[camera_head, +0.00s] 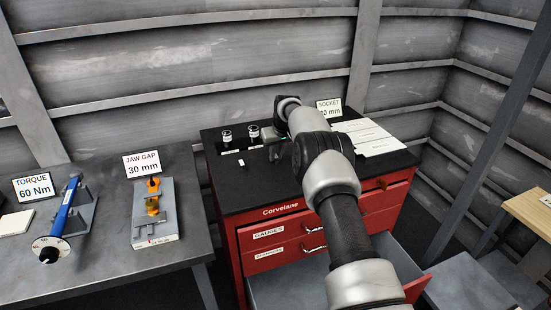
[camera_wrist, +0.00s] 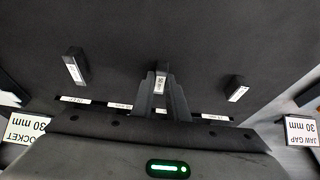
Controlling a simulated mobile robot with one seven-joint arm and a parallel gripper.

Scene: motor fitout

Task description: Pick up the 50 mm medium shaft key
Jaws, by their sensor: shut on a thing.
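A dark key with a white label (camera_wrist: 158,84) stands in the middle of the wrist view. My gripper (camera_wrist: 162,92) has a finger on each side of it and is shut on it. The label's small print is hard to read. In the head view my gripper (camera_head: 273,151) is low over the black top of the red cabinet, and the key cannot be made out there. Two other dark keys with white labels stand apart from my gripper in the wrist view: a larger one (camera_wrist: 76,68) at left and a smaller one (camera_wrist: 239,92) at right.
Two sockets (camera_head: 227,138) (camera_head: 253,132) stand behind on the cabinet top (camera_head: 265,190). A socket sign (camera_head: 329,107) and papers (camera_head: 365,137) are at its right. A cabinet drawer (camera_head: 285,290) is open. The left bench holds a torque wrench (camera_head: 65,210) and an orange-jawed tool (camera_head: 153,205).

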